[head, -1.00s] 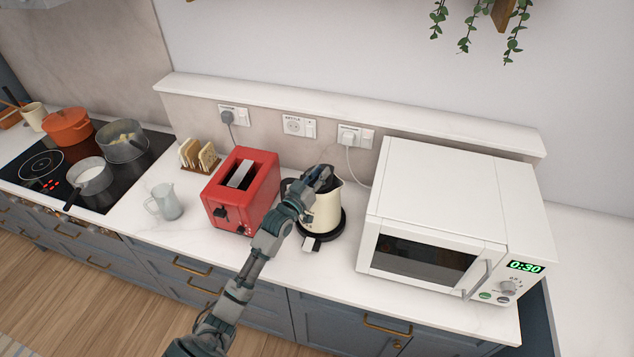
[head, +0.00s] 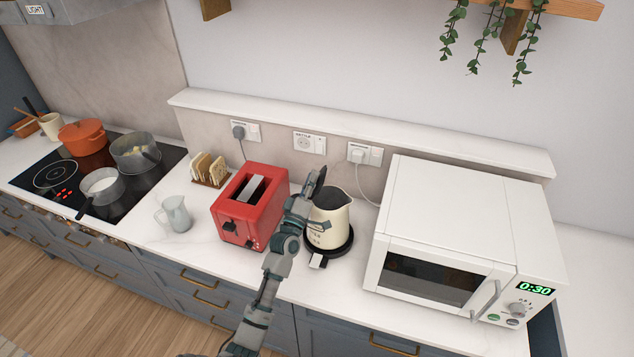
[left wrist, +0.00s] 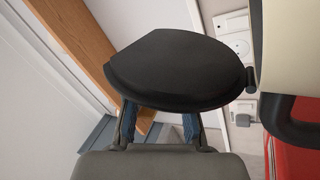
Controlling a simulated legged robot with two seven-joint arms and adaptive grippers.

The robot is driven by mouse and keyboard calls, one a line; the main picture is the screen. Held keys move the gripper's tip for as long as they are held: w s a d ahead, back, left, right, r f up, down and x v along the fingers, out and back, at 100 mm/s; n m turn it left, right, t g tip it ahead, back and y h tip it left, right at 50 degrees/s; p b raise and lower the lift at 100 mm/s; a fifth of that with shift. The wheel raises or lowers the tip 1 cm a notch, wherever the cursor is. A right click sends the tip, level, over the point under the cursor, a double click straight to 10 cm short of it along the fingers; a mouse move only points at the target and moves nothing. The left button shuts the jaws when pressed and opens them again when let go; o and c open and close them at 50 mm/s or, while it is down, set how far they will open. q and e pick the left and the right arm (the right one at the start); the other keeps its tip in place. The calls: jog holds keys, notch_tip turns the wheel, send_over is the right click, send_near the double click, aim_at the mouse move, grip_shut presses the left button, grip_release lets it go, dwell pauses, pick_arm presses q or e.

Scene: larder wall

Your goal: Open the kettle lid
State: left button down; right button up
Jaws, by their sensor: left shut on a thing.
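The cream kettle (head: 327,226) stands upright on its black base, between toaster and microwave. Its black lid (head: 319,183) is tipped up at the left of the rim, and the dark mouth shows. In the left wrist view the lid (left wrist: 180,72) is a broad black disc, joined at its right edge to the cream body (left wrist: 298,45) by a small hinge. My left gripper (head: 307,197) is at the upper left of the kettle, shut on the lid; its two fingers (left wrist: 160,115) reach the lid's edge, their tips partly hidden behind it. My right gripper is out of view.
The red toaster (head: 250,205) stands close left of the kettle, behind my forearm. The white microwave (head: 450,235) is at the right. A glass jug (head: 174,214), a toast rack (head: 209,169) and the hob with pots (head: 103,184) are farther left. Sockets line the wall behind.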

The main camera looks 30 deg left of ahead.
pick_arm(q)
jog(key=shift+s+a+n+y, duration=0.1)
jog(key=shift+a+n+y, duration=0.2)
jog(key=shift+n, duration=0.3)
jog(key=shift+s+a+n+y, duration=0.1)
jog(key=shift+a+n+y, duration=0.15)
jog(key=shift+n, duration=0.35)
jog(key=shift+f, duration=0.1)
jog(key=c, duration=1)
grip_release()
jog(key=v, duration=1.2)
jog(key=shift+w, duration=0.1)
